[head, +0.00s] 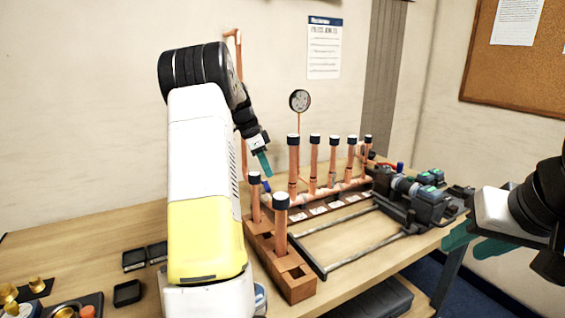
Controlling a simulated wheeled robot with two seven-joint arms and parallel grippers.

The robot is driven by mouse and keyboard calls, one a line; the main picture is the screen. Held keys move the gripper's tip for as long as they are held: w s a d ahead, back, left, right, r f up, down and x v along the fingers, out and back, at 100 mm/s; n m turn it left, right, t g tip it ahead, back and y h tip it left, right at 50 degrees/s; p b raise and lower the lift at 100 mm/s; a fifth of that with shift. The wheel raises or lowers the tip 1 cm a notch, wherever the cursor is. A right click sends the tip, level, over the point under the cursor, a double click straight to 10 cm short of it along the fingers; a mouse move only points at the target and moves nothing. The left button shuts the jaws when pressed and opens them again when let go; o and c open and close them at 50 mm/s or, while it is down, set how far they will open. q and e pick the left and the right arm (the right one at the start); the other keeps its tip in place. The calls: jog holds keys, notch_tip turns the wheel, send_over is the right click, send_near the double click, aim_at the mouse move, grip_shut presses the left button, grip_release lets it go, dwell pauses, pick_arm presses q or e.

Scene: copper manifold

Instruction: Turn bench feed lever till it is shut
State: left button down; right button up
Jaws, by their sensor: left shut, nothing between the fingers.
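The copper manifold (330,190) lies on the wooden bench, with several upright dark-capped pipes. A small blue handle-like piece (267,186) shows at its left end, close below my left gripper (264,162). I cannot tell for certain that this piece is the bench feed lever, or how far it is turned. My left gripper is shut and empty, its teal fingertips pointing down, seemingly apart from the blue piece. My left arm hides part of the manifold's left side. My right gripper (468,243) is at the right, its teal fingers spread and empty, away from the manifold.
A round gauge (299,101) stands behind the manifold. A copper riser (238,65) runs up the wall. A dark machine with green parts (430,195) sits on the bench's right. A brown block (290,278) holds pipes in front. Small black trays (128,293) lie left.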

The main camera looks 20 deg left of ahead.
aim_at(266, 185)
pick_arm(q)
jog(key=shift+x, duration=2.4)
